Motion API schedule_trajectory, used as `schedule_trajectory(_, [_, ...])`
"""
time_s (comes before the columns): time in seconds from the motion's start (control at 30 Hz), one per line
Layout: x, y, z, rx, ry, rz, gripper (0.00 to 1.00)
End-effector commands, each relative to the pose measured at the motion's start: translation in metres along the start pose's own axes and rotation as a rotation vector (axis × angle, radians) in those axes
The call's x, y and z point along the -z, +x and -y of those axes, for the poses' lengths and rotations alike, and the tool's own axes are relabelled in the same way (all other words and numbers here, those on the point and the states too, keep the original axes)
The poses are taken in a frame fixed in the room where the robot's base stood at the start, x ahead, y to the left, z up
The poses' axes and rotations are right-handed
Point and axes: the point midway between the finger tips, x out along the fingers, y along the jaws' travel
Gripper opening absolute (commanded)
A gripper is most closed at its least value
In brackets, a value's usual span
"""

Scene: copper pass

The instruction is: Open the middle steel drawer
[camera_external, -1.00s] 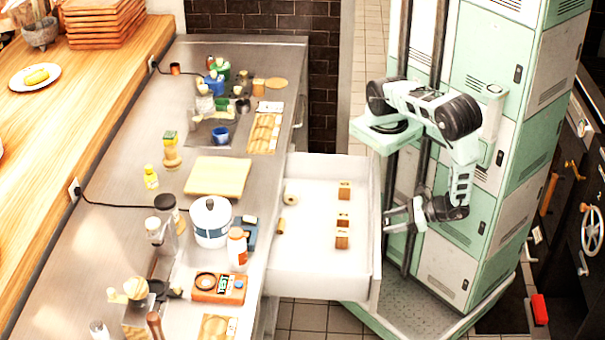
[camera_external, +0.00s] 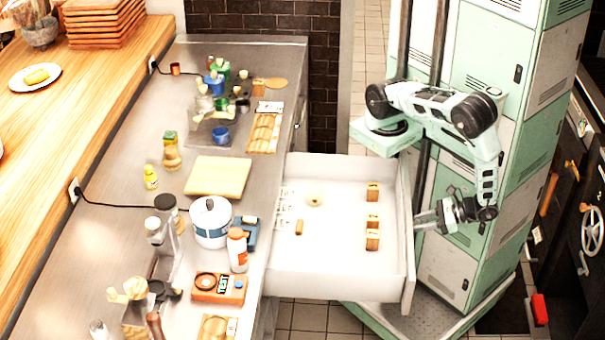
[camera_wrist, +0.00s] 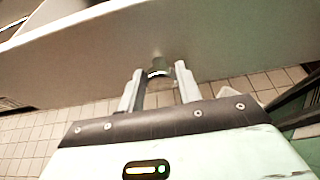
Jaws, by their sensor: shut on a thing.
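The drawer (camera_external: 340,272) is pulled well out from the steel counter, and its pale inside shows from above. Its front panel (camera_external: 407,240) faces my arm. My gripper (camera_external: 428,218) is at the outer side of that panel. In the wrist view, my gripper (camera_wrist: 160,85) has its two fingers on either side of a small dark handle (camera_wrist: 158,68) on the pale drawer front (camera_wrist: 215,45). The gripper is shut on the handle. The handle is hidden in the external view.
Inside the drawer lie several wooden blocks (camera_external: 372,222), a pale round piece (camera_external: 315,199) and a small brown cylinder (camera_external: 299,227). Tiled floor lies below the drawer.

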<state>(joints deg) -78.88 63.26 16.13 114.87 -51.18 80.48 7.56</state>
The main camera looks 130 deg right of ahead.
Motion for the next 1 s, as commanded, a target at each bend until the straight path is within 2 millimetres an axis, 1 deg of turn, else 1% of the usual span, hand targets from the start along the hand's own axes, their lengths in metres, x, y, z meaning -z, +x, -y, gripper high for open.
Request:
schedule_trajectory(0.13, [0.000, 0.000, -0.001, -0.001, 0.001, -0.002, 0.00])
schedule_trajectory(0.17, [0.000, 0.000, -0.001, -0.001, 0.001, -0.002, 0.37])
schedule_trajectory(0.2, [0.000, 0.000, -0.001, -0.001, 0.001, -0.002, 0.48])
schedule_trajectory(0.23, [0.000, 0.000, -0.001, -0.001, 0.001, -0.002, 0.55])
schedule_trajectory(0.5, [0.000, 0.000, 0.000, 0.000, 0.000, -0.001, 0.55])
schedule_trajectory(0.63, [-0.001, -0.007, -0.001, -0.002, 0.001, -0.002, 0.55])
schedule_trajectory(0.77, [-0.002, -0.028, -0.001, -0.003, 0.001, -0.003, 0.55])
schedule_trajectory(1.0, [-0.001, -0.079, -0.001, -0.004, 0.002, -0.004, 0.55])
